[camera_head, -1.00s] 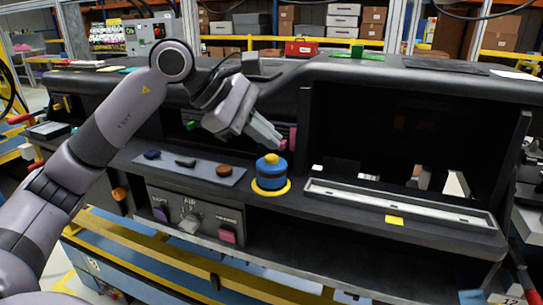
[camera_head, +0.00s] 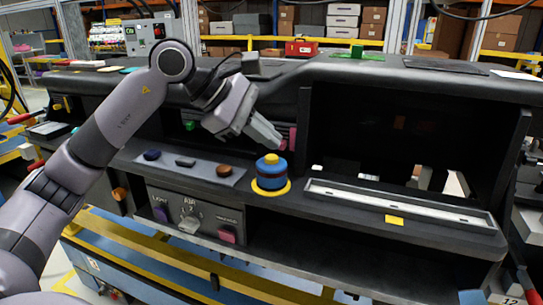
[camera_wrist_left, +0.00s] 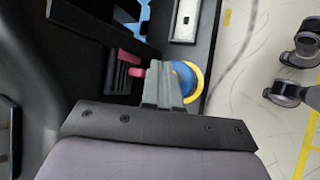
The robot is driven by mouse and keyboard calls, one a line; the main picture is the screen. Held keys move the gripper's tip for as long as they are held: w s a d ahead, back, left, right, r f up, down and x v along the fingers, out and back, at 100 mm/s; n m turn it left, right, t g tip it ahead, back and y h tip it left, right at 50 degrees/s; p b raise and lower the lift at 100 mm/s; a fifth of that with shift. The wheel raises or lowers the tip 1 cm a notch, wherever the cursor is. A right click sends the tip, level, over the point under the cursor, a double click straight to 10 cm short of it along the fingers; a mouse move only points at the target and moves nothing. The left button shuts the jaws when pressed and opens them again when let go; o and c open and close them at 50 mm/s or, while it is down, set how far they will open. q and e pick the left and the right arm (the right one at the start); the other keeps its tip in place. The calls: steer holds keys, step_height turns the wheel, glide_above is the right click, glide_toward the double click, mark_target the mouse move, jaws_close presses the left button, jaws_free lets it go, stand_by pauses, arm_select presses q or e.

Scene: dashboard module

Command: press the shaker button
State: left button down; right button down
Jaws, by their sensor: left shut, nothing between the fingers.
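A blue round button-like piece (camera_head: 270,173) with a yellow cap and yellow base ring stands on the dashboard ledge. It also shows in the left wrist view (camera_wrist_left: 196,88), partly hidden behind my fingers. My left gripper (camera_head: 276,144) is shut and empty, with its fingertips just above the yellow cap and slightly to its right. I cannot tell whether they touch it. On the lower panel, a pink button (camera_head: 227,236) sits under a label too blurred to read. My right gripper is not in view.
A strip with dark blue, black and brown controls (camera_head: 186,163) lies left of the blue piece. A long white-framed tray (camera_head: 400,203) lies to its right. A pink piece (camera_head: 292,137) stands behind my fingertips. The dashboard's overhang (camera_head: 400,75) is above the open recess.

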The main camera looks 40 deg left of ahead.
mark_target(266, 158)
arm_select(q)
steer(key=shift+f+b, duration=0.35)
steer(key=shift+f, duration=0.1)
steer(key=shift+f+b, duration=0.35)
stand_by(0.5)
stand_by(0.4)
steer(key=shift+r+p, duration=0.75)
steer(key=shift+r, duration=0.05)
step_height(266, 158, up, 5)
steer(key=p, duration=0.4)
steer(key=shift+r+p, duration=0.1)
steer(key=shift+p, duration=0.2)
